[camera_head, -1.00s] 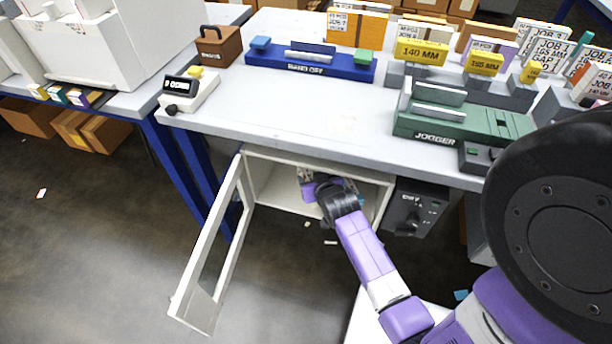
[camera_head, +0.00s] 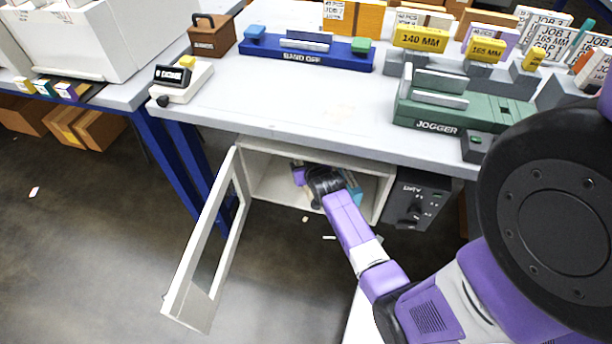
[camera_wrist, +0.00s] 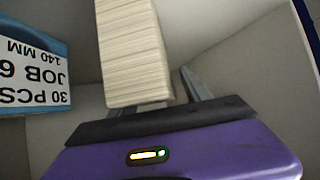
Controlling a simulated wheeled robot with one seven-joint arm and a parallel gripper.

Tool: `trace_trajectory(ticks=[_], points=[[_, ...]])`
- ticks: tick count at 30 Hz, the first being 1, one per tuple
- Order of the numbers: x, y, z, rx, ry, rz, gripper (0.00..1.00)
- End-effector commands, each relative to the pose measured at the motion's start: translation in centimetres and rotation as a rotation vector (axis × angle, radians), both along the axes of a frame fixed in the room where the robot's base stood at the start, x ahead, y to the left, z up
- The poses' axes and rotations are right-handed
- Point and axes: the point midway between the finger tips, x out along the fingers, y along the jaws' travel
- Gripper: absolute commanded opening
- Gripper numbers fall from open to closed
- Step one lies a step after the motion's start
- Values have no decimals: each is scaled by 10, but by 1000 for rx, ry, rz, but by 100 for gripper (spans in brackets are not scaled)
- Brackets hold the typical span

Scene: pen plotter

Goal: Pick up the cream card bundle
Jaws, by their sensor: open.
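The cream card bundle (camera_wrist: 133,55) shows in the wrist view as a pale striped block at the top middle, just beyond my gripper's purple palm. My gripper (camera_wrist: 192,88) is open; a grey finger shows to the right of the bundle, and the other finger is hidden. I cannot tell whether the bundle lies between the fingers. In the head view my gripper (camera_head: 312,180) is inside the white cabinet (camera_head: 262,180) under the table, and the bundle is hidden there.
A blue bundle with a "JOB 6, 140 MM" label (camera_wrist: 30,75) stands left of the cream bundle in the wrist view. The cabinet door (camera_head: 205,245) hangs open at left. A black control box (camera_head: 412,200) sits right of the cabinet. The tabletop (camera_head: 290,95) is above my arm.

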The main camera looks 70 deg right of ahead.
Motion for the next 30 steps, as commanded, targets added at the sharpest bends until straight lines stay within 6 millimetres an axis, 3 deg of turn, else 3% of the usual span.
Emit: trace_trajectory(ticks=[2, 10, 30], points=[[0, 0, 0, 0, 0, 0, 52], [0, 0, 0, 1, 1, 0, 0], [4, -2, 7, 1, 1, 4, 0]])
